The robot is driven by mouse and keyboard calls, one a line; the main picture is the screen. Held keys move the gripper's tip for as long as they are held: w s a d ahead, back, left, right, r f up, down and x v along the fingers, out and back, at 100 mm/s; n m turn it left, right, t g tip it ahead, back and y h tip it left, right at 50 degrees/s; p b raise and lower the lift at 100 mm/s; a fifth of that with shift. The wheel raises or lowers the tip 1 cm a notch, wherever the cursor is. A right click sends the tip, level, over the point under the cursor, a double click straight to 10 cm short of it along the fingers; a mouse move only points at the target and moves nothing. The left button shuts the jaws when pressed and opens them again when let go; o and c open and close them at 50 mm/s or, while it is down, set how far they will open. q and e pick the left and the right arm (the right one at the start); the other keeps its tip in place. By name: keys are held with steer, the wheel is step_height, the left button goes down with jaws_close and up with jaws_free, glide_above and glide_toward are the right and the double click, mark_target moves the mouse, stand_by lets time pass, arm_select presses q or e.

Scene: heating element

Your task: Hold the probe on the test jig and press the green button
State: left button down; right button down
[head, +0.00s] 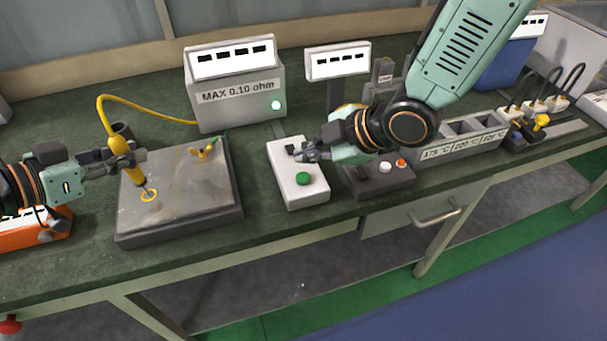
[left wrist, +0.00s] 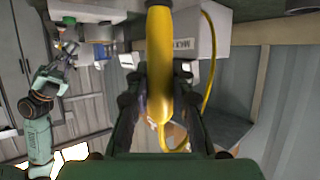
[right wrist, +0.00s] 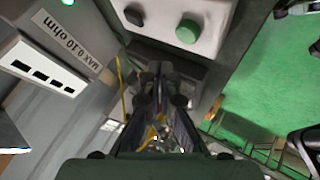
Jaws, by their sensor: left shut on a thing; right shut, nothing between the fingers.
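My left gripper (head: 113,163) is shut on the yellow probe (head: 121,147) and holds it nearly upright, slightly tilted. The probe's tip is at or just above the yellow ring on the grey metal plate of the test jig (head: 180,228); I cannot tell if it touches. The probe also fills the middle of the left wrist view (left wrist: 159,60). My right gripper (head: 300,152) is shut and empty, over the far part of the white button box (head: 287,173). The green button (head: 303,179) is nearer the table's front edge, apart from the fingertips. It also shows in the right wrist view (right wrist: 187,31).
A meter marked MAX 0.10 ohm (head: 235,90) stands behind the jig, with a lit green lamp and the probe's yellow cable. A dark box (head: 376,181) with white and red buttons stands right of the white box. An orange case (head: 40,236) is at the left.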

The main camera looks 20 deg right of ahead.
mark_target(307, 178)
arm_select(q)
steer(key=shift+s+f, duration=0.1)
steer(key=shift+f, duration=0.05)
arm_select(e)
steer(key=shift+f, duration=1.4)
steer(key=shift+f, duration=0.1)
steer(key=shift+f, duration=0.35)
steer(key=shift+f, duration=0.45)
stand_by(1.1)
steer(key=shift+r, duration=0.85)
steer(key=shift+r, duration=2.55)
